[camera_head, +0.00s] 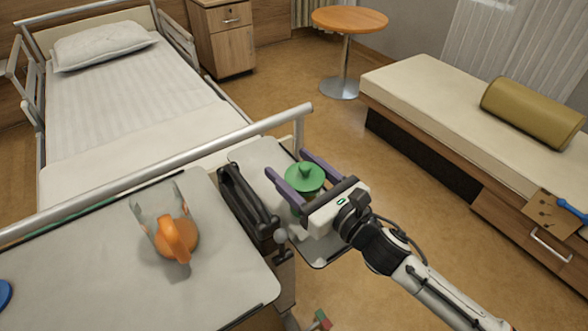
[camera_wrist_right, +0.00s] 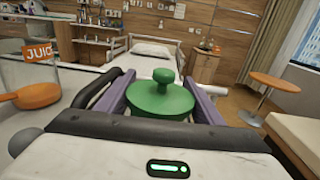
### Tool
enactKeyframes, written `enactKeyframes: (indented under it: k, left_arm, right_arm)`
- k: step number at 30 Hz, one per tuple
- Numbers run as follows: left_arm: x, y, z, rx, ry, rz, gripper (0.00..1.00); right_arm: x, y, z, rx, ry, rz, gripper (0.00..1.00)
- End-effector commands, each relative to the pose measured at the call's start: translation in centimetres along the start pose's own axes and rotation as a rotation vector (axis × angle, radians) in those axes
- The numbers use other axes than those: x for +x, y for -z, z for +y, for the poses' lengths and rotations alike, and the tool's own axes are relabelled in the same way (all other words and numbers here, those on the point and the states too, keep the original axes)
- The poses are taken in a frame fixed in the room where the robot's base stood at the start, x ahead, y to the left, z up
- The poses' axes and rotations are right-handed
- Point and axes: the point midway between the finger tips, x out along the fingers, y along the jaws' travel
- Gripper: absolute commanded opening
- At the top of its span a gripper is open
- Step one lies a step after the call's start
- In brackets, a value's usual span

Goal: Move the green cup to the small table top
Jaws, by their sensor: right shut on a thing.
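The green cup (camera_head: 304,178), with a green knobbed lid, is between the purple fingers of my right gripper (camera_head: 288,163), which is shut on it. In the right wrist view the green lid (camera_wrist_right: 160,100) is level between both fingers; the cup's lower part is hidden. In the head view the cup overlaps the small grey table top (camera_head: 258,153), beside the large bedside table top. I cannot tell whether the cup touches that surface. My left gripper is not in view.
The large table top (camera_head: 95,255) holds a clear jug with an orange lid (camera_head: 177,238). A black handle-like frame (camera_head: 246,205) stands between the two tops. The bed (camera_head: 120,110) is behind, a round wooden table (camera_head: 349,19) at the back, and a couch (camera_head: 430,90) at right.

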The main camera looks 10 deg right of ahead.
Motion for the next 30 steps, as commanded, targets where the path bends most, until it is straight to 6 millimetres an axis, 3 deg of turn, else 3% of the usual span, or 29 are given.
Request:
enactKeyframes:
  k: [8,9,12,23,30]
  left_arm:
    - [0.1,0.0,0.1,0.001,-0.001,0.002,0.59]
    - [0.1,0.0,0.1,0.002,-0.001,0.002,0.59]
    - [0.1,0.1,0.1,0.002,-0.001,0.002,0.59]
    - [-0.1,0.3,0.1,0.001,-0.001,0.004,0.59]
    - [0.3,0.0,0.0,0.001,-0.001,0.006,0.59]
  right_arm:
    - [0.0,0.2,0.0,-0.002,0.000,-0.002,0.36]
    - [0.0,0.2,0.0,-0.002,0.000,-0.001,0.64]
    - [0.0,0.1,0.0,-0.001,0.000,0.000,0.80]
    - [-0.1,-0.2,0.0,0.000,0.000,0.000,0.80]
    - [-4.1,0.2,0.0,-0.001,0.000,0.004,0.80]
